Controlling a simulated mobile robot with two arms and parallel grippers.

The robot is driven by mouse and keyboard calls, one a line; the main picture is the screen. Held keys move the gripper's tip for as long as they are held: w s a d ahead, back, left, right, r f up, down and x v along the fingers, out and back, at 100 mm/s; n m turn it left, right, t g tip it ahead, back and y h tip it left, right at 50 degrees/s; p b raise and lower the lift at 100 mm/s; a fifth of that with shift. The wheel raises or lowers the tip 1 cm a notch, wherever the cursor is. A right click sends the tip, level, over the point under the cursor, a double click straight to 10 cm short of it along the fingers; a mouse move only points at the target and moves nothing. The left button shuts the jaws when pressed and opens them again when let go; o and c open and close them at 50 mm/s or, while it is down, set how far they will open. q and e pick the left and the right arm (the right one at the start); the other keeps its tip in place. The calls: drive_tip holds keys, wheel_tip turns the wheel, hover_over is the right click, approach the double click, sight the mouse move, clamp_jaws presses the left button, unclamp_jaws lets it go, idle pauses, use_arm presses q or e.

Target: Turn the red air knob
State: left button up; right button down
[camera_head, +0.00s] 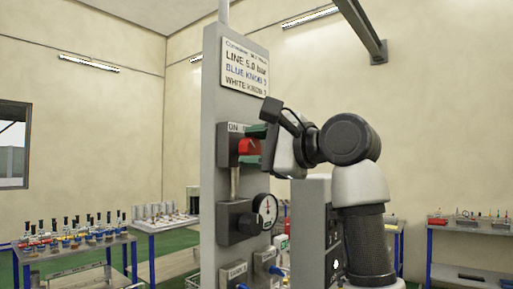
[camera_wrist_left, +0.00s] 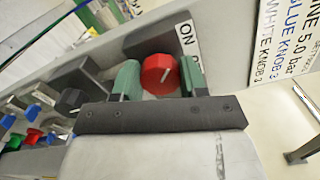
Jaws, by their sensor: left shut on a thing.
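The red air knob (camera_head: 248,146) is on a grey box on the front of a tall grey panel, under a label reading "ON". My left gripper (camera_head: 257,145) is at the knob, with one green finger above it and one below. In the left wrist view the round red knob (camera_wrist_left: 160,74) sits between the two green fingers of my left gripper (camera_wrist_left: 161,80), which is shut on it. The rest of the "ON" label is hidden behind a finger. My right gripper is not in view.
A round gauge (camera_head: 265,211) and a dark knob (camera_head: 247,224) are lower on the panel. A sign (camera_head: 244,67) is above. Tables with bottles (camera_head: 72,241) and other items stand behind at left and right.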

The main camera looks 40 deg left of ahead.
use_arm(q)
drive_tip(key=shift+r, duration=0.15)
drive_tip(key=o, duration=0.9)
drive_tip(key=shift+a, duration=0.35)
drive_tip(key=shift+w+d+b, duration=0.2)
drive_tip(key=shift+d+b, duration=0.25)
drive_tip(key=shift+d, duration=1.35)
drive_tip(key=shift+w+d+b, duration=0.25)
drive_tip(key=shift+d+b, duration=0.15)
drive_tip(key=shift+d, duration=1.4)
drive_tip(key=shift+w+d+b, duration=0.2)
drive_tip(key=shift+d+b, duration=0.25)
drive_tip(key=shift+d, duration=1.35)
drive_tip(key=shift+f, duration=0.2)
